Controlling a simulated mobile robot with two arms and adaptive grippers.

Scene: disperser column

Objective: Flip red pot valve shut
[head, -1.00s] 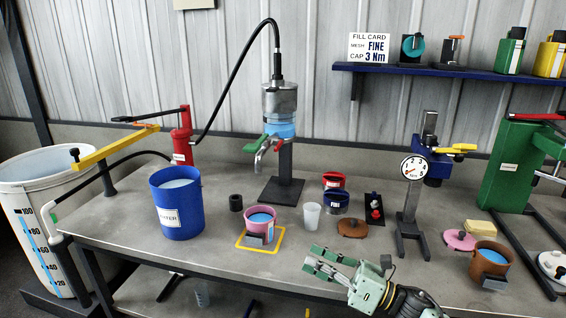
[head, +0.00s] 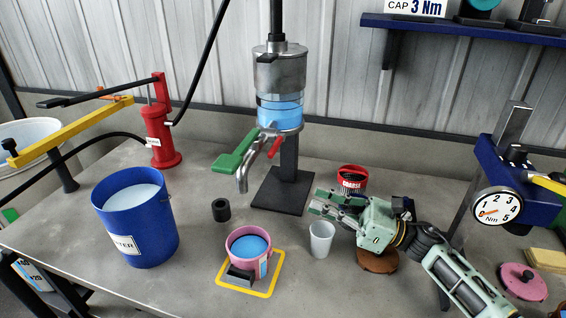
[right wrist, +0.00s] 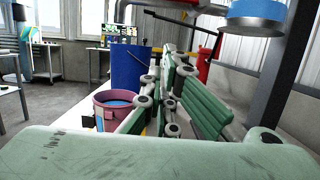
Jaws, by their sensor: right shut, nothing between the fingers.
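The metal disperser column (head: 280,75) stands at the back middle with blue liquid in its clear band. Its spout (head: 243,180) carries a long green handle (head: 236,155) pointing left and a small red lever (head: 277,147) on the right side. The pink pot (head: 233,253) with blue liquid stands below, inside a yellow square outline. My right gripper (head: 322,206) is shut and empty, right of and below the spout, apart from the red lever. Its green fingers also show in the right wrist view (right wrist: 178,95); the red lever cannot be made out there. My left gripper is out of view.
A white cup (head: 321,240) stands just below my right gripper. A red-lidded jar (head: 352,179) and a brown lid (head: 377,262) are near the right arm. A blue bucket (head: 135,225) and red pump (head: 160,135) stand left; a dial gauge (head: 497,207) stands right.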

